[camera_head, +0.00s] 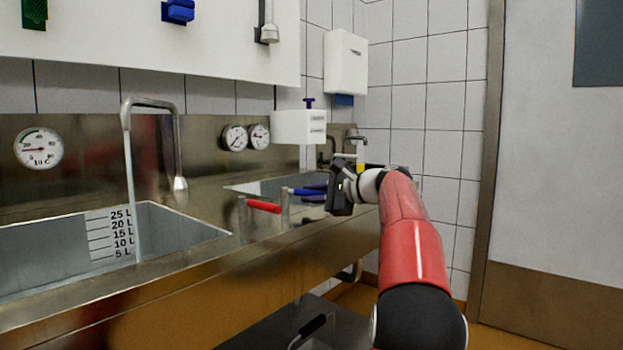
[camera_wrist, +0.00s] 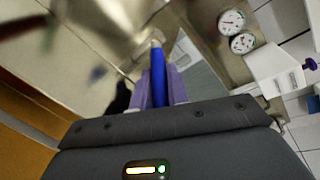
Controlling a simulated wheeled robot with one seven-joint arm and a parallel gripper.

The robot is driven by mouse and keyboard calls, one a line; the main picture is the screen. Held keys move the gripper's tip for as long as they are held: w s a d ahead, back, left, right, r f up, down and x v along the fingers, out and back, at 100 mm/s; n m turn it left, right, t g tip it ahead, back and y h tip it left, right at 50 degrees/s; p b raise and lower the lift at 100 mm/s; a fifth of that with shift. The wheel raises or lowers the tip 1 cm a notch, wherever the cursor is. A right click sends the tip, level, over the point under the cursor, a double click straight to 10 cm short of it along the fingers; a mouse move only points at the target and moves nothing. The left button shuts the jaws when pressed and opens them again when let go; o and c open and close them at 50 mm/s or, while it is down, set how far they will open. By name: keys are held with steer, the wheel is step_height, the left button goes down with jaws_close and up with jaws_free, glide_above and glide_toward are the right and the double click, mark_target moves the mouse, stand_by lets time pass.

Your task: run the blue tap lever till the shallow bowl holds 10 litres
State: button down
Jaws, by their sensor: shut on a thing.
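The left steel basin (camera_head: 190,224) carries a scale from 5 L to 25 L. A bent spout (camera_head: 152,102) reaches over it, with a thin pale line running down into the basin. I cannot make out a water level. A second basin (camera_head: 262,187) lies behind the levers, its inside mostly hidden.
A round dial (camera_head: 39,148) is on the left splashback, and two more dials (camera_head: 234,138) are further right. A white box (camera_head: 299,127) with a purple knob stands near the second basin. A smaller tap (camera_head: 356,137) is at the back. Floor is free at right.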

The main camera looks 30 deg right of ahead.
steer(key=shift+w+d+n+g+y+p, duration=0.2)
steer(key=shift+n+g+y+p, duration=0.15)
steer(key=shift+y+p, duration=0.35)
steer(key=c, duration=1.4)
jaws_free()
steer(key=shift+o, duration=0.2)
steer(key=v, duration=0.7)
steer(key=shift+s, duration=0.4)
steer(key=shift+d, duration=0.1)
